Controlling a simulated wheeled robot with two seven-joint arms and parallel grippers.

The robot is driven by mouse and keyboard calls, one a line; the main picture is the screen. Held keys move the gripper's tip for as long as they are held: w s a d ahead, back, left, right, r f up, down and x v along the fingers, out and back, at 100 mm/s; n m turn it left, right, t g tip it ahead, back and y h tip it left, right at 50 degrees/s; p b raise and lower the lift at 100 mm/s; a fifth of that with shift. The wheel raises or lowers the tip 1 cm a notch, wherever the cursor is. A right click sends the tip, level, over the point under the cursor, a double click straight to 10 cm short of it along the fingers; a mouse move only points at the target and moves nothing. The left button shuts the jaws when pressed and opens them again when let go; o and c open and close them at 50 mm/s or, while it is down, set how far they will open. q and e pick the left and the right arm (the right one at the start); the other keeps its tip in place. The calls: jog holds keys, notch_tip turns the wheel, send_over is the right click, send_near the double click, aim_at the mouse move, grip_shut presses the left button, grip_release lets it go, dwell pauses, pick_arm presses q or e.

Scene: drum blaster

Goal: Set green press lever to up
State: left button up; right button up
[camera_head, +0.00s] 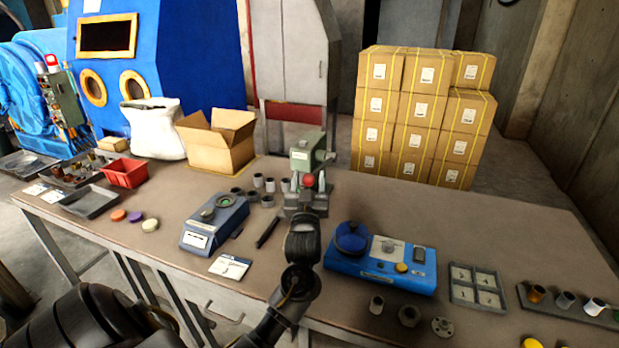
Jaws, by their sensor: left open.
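The green press (305,155) stands upright near the back edge of the workbench, in the middle of the view. A red ball knob (309,180) shows at its front, on the lever. The lever's arm is mostly hidden, so its exact angle cannot be told. My left gripper (308,184) is open, its arm reaching up from the bottom. Its two pale fingers stand one on each side of the red knob; whether they touch it cannot be told. My right gripper is not in view.
Several grey cups (269,185) stand just left of the press. A blue-grey scale (215,223) sits further left, and a blue device (380,262) sits to the right. An open cardboard box (217,150) is behind left. The bench's back right (470,215) is clear.

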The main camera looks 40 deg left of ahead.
pick_arm(q)
jog(key=shift+x, duration=0.9)
grip_shut()
